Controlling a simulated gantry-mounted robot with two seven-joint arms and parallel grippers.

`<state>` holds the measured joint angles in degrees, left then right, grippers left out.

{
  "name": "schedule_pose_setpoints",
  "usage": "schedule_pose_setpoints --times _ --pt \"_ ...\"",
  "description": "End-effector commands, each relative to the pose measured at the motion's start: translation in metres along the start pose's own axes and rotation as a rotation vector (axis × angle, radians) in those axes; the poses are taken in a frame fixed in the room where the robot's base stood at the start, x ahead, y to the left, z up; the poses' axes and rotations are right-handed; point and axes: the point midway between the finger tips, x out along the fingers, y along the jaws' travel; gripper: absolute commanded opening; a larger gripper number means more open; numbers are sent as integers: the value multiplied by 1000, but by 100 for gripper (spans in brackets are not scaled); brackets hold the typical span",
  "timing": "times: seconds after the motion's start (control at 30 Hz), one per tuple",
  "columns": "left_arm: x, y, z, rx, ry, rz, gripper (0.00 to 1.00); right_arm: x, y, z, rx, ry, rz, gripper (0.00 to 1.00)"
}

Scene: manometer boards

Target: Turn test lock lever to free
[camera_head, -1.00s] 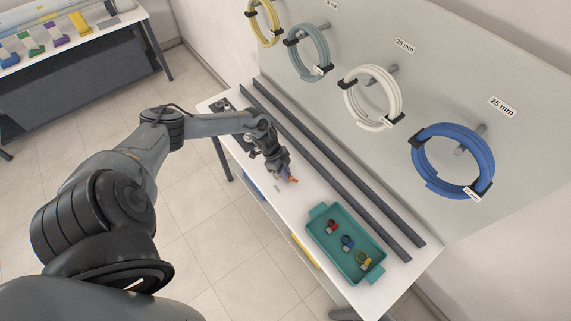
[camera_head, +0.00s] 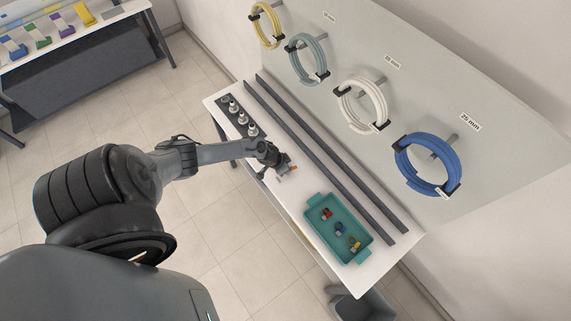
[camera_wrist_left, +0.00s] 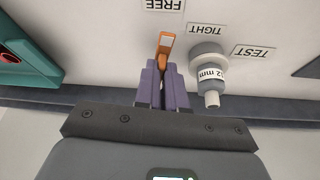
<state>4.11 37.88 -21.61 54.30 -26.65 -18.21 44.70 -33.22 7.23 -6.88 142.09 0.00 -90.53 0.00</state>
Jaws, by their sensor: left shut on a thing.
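The orange lever (camera_wrist_left: 167,40) shows in the left wrist view between the purple fingertips of my left gripper (camera_wrist_left: 163,75), which is shut on it. Its free end points toward the printed FREE label (camera_wrist_left: 163,5). In the head view the left gripper (camera_head: 289,170) and a bit of orange lever (camera_head: 294,167) are low over the white bench. A grey and white fitting marked 12 mm (camera_wrist_left: 210,72) stands right beside the fingers, near the TIGHT (camera_wrist_left: 207,29) and TEST (camera_wrist_left: 253,51) labels. The lever's base is hidden by the fingers. My right gripper is not in view.
A teal tray (camera_head: 311,222) with several small coloured parts lies right of the gripper. Dark rails (camera_head: 330,175) run along the bench behind it. A rack of grey fittings (camera_head: 228,115) stands at the left end. Hose coils, such as the blue one (camera_head: 434,165), hang on the wall panel.

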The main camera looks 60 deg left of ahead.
Motion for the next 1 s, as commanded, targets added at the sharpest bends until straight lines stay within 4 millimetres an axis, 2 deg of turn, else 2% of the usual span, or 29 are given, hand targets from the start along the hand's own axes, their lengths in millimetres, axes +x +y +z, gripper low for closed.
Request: schedule_pose_setpoints --times 0.03,0.3,0.87,0.9,1.0 --pt "-3 3 -2 -28 1 -7 0 -6 0 -2 0 0 0 57" --pt "-2 3 -2 -132 2 -51 0 -15 0 -5 0 0 0 57" --pt "0 3 -2 -165 3 -67 0 -17 -2 -6 9 1 -8 57" --pt "0 3 -2 -165 3 -67 11 -17 -2 -6 9 1 -8 57" --pt "0 3 -2 -165 3 -67 26 -17 -2 -6 9 1 -8 57"
